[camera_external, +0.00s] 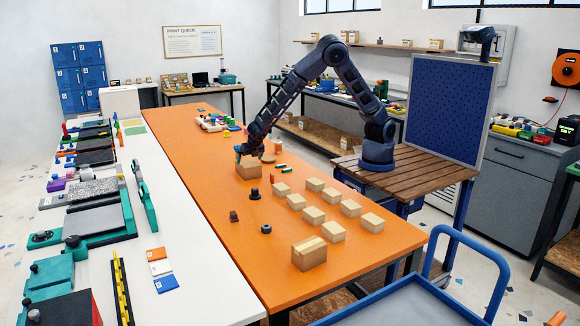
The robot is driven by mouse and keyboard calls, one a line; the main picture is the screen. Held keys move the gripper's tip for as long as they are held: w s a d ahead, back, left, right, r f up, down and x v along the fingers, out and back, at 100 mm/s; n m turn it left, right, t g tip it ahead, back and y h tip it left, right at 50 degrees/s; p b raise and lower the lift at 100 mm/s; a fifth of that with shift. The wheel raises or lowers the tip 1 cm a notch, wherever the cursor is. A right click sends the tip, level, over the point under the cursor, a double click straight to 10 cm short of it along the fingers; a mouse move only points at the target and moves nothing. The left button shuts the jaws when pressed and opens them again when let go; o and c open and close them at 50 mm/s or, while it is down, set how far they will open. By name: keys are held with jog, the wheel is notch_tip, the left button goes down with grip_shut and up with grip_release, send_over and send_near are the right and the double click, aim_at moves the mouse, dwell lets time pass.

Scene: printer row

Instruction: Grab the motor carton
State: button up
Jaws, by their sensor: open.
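Two larger cardboard cartons stand on the orange table (190,145). One carton (249,171) is directly under my gripper (249,152), and the other carton (309,254) stands near the table's front right. I cannot read a label on either, so I cannot tell which is the motor carton. My gripper points down with its jaws open at the top of the farther carton. The arm partly covers that carton's back, and I cannot tell whether the fingers touch it.
Several small cartons (314,215) stand in rows right of the gripper. Small dark parts (255,194) lie in front of the farther carton. Coloured items (212,122) sit farther back. A white bench (155,200) runs along the left. A blue cart (400,305) stands at front right.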

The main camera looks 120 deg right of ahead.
aim_at(248, 163)
jog(key=shift+x, duration=3.75)
jog(key=shift+s, duration=0.1)
jog(key=shift+c, duration=0.2)
jog(key=c, duration=1.1)
